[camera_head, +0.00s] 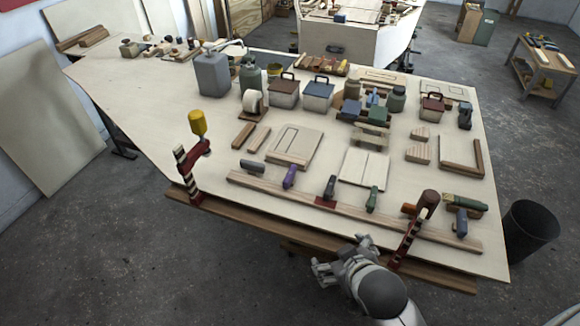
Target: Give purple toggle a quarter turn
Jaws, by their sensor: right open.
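The purple toggle (290,176) stands along a long wooden strip (350,211) near the front edge of the plywood table. It looks roughly upright with a slight tilt. My right gripper (339,254) is open and empty at the table's front edge. It is below and to the right of the purple toggle, well apart from it. My left gripper is not in view.
A dark toggle (330,187) and a green toggle (372,199) stand right of the purple one; a grey-blue one (252,166) lies left. Clamps rise at the front edge: one with a yellow handle (198,122), one red-brown (413,228). A flat panel (295,146) lies behind.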

